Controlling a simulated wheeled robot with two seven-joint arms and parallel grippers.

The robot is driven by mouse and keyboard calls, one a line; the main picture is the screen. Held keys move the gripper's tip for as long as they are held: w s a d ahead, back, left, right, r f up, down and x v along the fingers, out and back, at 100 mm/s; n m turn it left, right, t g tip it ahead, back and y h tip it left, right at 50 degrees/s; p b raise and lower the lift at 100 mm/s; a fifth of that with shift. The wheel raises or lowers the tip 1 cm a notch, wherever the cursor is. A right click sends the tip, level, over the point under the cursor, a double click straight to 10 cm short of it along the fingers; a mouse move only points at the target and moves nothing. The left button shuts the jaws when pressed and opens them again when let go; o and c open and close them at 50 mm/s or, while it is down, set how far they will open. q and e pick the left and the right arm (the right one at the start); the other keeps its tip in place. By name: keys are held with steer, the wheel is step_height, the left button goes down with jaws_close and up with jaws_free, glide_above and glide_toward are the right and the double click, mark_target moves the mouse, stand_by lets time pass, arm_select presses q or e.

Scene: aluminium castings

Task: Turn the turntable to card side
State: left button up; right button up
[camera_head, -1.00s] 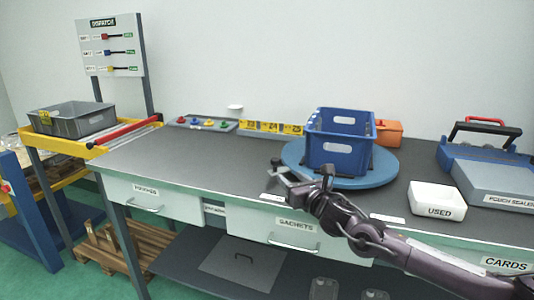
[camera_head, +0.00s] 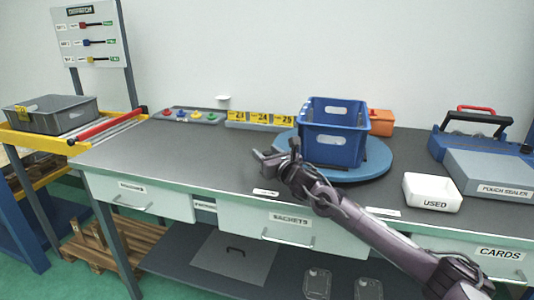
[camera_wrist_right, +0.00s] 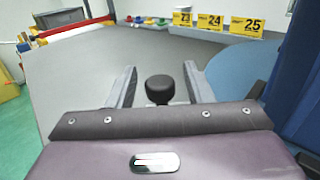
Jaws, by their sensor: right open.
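The blue round turntable (camera_head: 378,166) lies on the grey bench top right of centre, with a blue crate (camera_head: 334,150) standing on it. The turntable's edge also shows at the right of the right wrist view (camera_wrist_right: 232,72), beside the crate's dark blue side (camera_wrist_right: 300,95). My right gripper (camera_head: 268,158) is open over the bench, left of the turntable and apart from the crate. In the right wrist view a black round knob (camera_wrist_right: 159,88) shows between the fingers; I cannot tell what it belongs to. My left gripper is not in view.
Yellow number tags (camera_head: 249,118) line the back of the bench. A grey bin (camera_head: 55,115) sits at the far left. The bench left of my gripper is clear.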

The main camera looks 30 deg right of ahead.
steer(key=shift+w, duration=0.15)
steer(key=shift+c, duration=0.4)
steer(key=c, duration=0.9)
jaws_close()
steer(key=shift+f+y, duration=0.1)
steer(key=shift+y, duration=0.2)
